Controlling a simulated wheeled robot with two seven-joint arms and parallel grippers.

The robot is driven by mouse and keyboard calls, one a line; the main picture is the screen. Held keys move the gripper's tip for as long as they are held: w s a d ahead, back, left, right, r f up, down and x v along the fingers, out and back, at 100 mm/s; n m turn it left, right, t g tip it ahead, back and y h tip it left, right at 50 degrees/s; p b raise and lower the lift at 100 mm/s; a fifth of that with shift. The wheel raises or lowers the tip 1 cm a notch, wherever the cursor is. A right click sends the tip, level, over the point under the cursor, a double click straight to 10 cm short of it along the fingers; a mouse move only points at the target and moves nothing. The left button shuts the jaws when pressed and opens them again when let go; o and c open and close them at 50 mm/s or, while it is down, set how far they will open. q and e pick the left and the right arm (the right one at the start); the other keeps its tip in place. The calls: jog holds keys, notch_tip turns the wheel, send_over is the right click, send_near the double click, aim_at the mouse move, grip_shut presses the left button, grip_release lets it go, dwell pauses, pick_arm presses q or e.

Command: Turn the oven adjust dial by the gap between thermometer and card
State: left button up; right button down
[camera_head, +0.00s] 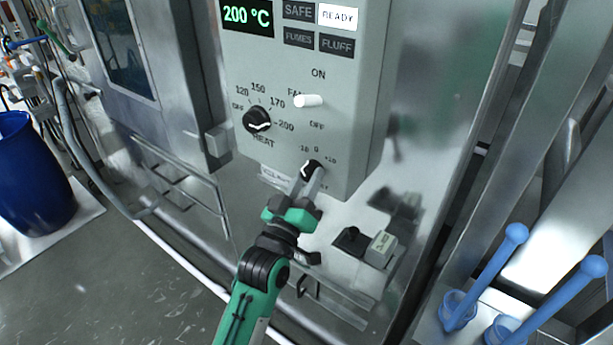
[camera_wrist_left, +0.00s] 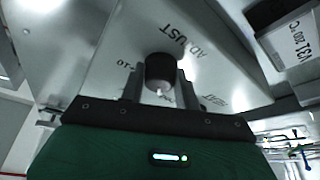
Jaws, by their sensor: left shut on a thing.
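The black adjust dial (camera_head: 312,167) sits low on the grey oven control panel (camera_head: 345,125), below marks that look like -10, 0 and +10. My left gripper (camera_head: 307,183) is shut on it, one finger on each side. The left wrist view also shows the dial (camera_wrist_left: 160,70) between the fingers of my left gripper (camera_wrist_left: 160,88), with a white pointer mark. A card (camera_wrist_left: 296,48) there reads about V31 200 °C. In the head view a small pale block (camera_head: 381,246) and a dark piece (camera_head: 350,240) stand below the panel; their writing is unreadable. My right gripper is out of view.
The panel display (camera_head: 247,16) reads 200 °C and the READY lamp (camera_head: 338,16) is lit. The heat dial (camera_head: 257,119) and white fan switch (camera_head: 309,101) are close above my gripper. A blue barrel (camera_head: 30,180) stands left.

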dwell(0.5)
pick_arm(q)
jog(key=o, duration=1)
jog(key=shift+s+a+f+b, duration=0.15)
jog(key=shift+s+f+b, duration=0.15)
jog(key=shift+s, duration=0.1)
jog(key=b+v, duration=0.5)
jog(key=v, duration=0.7)
jog(key=shift+s+a, duration=0.15)
jog(key=shift+s, duration=0.3)
